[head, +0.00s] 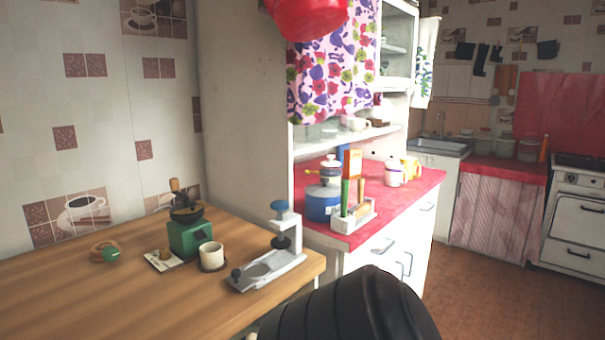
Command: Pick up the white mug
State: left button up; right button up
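Several white cups or mugs are in view, and I cannot tell which one the task means. A small white mug (211,256) stands upright on a dark coaster on the wooden table (130,290), right of a green coffee grinder (189,236). Another white mug (394,174) stands on the red counter (365,212), beside a yellow mug (412,168). A white cup (354,124) sits on the cabinet shelf above. Neither gripper shows in the head view. A large black rounded part, which looks like my own arm, fills the bottom middle.
A grey press with a blue knob (280,210) stands near the table's right edge. On the red counter are a blue canister (323,203) and a white utensil holder (352,217). The table's left front is clear. Open floor (490,300) lies right.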

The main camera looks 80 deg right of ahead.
aim_at(395, 171)
jog(key=z, duration=3.15)
jog(key=u, duration=0.35)
jog(key=i+l+u, duration=0.1)
jog(key=u, duration=0.25)
jog(key=l+u, duration=0.2)
jog(key=u, duration=0.15)
jog(key=i+l+u, duration=0.1)
jog(key=l+u, duration=0.2)
jog(key=i+l+u, duration=0.1)
jog(key=l+u, duration=0.2)
jog(key=l, duration=0.25)
jog(key=l+u, duration=0.3)
jog(key=l, duration=1.5)
jog(key=k, duration=0.05)
